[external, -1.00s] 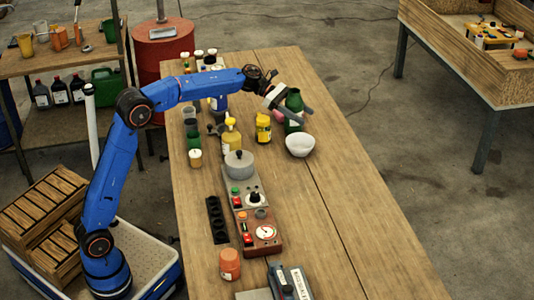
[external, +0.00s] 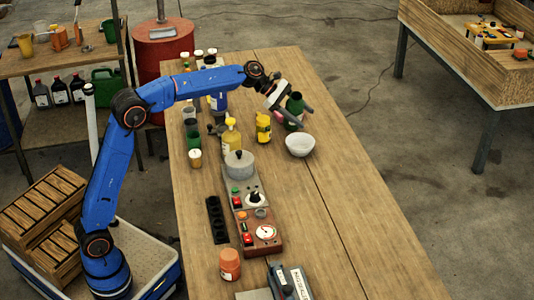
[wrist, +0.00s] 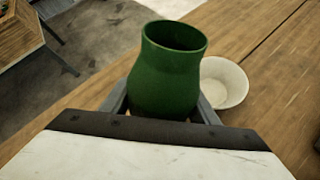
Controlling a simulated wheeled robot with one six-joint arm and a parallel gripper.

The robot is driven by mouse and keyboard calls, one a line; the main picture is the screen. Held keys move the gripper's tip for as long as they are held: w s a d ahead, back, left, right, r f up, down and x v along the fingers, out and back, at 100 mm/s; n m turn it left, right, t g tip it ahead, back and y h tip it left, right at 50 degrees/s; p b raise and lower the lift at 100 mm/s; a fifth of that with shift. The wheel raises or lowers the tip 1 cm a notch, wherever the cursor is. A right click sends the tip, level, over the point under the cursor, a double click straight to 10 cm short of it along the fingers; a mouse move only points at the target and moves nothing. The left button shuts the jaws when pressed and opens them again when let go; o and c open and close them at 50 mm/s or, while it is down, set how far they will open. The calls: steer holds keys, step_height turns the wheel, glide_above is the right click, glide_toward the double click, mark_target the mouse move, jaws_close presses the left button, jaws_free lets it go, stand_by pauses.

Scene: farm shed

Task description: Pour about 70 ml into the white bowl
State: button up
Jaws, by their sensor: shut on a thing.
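The white bowl (external: 300,145) stands on the wooden table near its right side, and its inside looks empty in the wrist view (wrist: 222,84). My gripper (external: 289,112) is shut on a green bottle (external: 294,104), just behind the bowl in the external view. In the wrist view the green bottle (wrist: 166,80) is between the fingers, its open mouth showing and the bowl close beside it on the right. The bottle looks roughly upright. The liquid inside it cannot be seen.
A yellow container (external: 263,127) stands left of the bowl, with a yellow-topped bottle (external: 231,136) further left. A grey pot (external: 239,163) sits on a device in front. Several bottles and jars line the table's left edge. The right front of the table (external: 350,230) is clear.

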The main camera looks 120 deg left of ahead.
steer(key=shift+w+d+r+m+g, duration=0.15)
steer(key=shift+r+m+g, duration=0.2)
steer(key=shift+r, duration=0.2)
steer(key=shift+w+d+f+m+g+y, duration=0.1)
steer(key=shift+f+m+g+y, duration=0.2)
steer(key=shift+g+y, duration=0.4)
steer(key=shift+s+a+r+m+g+y, duration=0.2)
steer(key=shift+r+m+g+y, duration=0.2)
steer(key=shift+m+g+y, duration=0.1)
steer(key=shift+s+a+f+m+g+y, duration=0.3)
steer(key=shift+a+f+m+g+y, duration=0.05)
steer(key=shift+f+g+y, duration=0.15)
steer(key=shift+s+a+r+m+g+y, duration=0.2)
steer(key=shift+r+m+g+y, duration=0.1)
steer(key=shift+y, duration=0.1)
steer(key=shift+a+f, duration=0.1)
steer(key=shift+s+a+f+m+g+y, duration=0.1)
steer(key=shift+s+f+m+g+y, duration=0.1)
steer(key=shift+f+m+g+y, duration=0.3)
steer(key=shift+w+d+r+g+y, duration=0.2)
steer(key=shift+w+d+g+y, duration=0.05)
steer(key=shift+y, duration=0.25)
steer(key=shift+w+d+m+p, duration=0.1)
steer(key=shift+m+p, duration=0.2)
